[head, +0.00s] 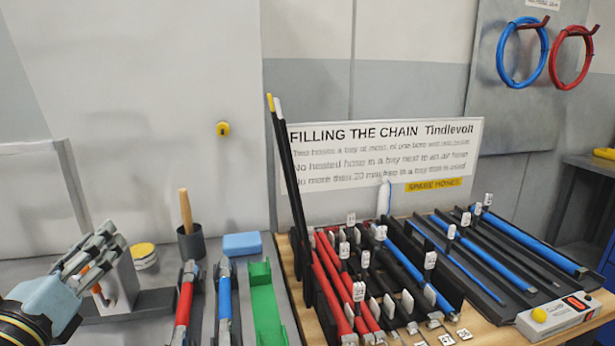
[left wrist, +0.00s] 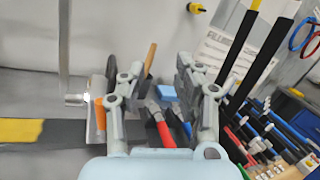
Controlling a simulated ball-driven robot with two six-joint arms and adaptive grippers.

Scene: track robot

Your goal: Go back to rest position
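My left gripper (head: 110,246) is at the lower left of the head view, above the left end of the grey bench (head: 150,322). In the left wrist view its two fingers (left wrist: 160,80) stand well apart with nothing held between them. An orange-handled item in a white holder (head: 126,280) is partly hidden behind the fingers. My right gripper is in neither view.
A dark cup with a wooden handle (head: 190,242), a blue block (head: 242,245) and a green tray (head: 265,305) stand right of the gripper. Red, black and blue hoses (head: 335,285) fill a rack below a sign (head: 400,150). Free air lies above the bench.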

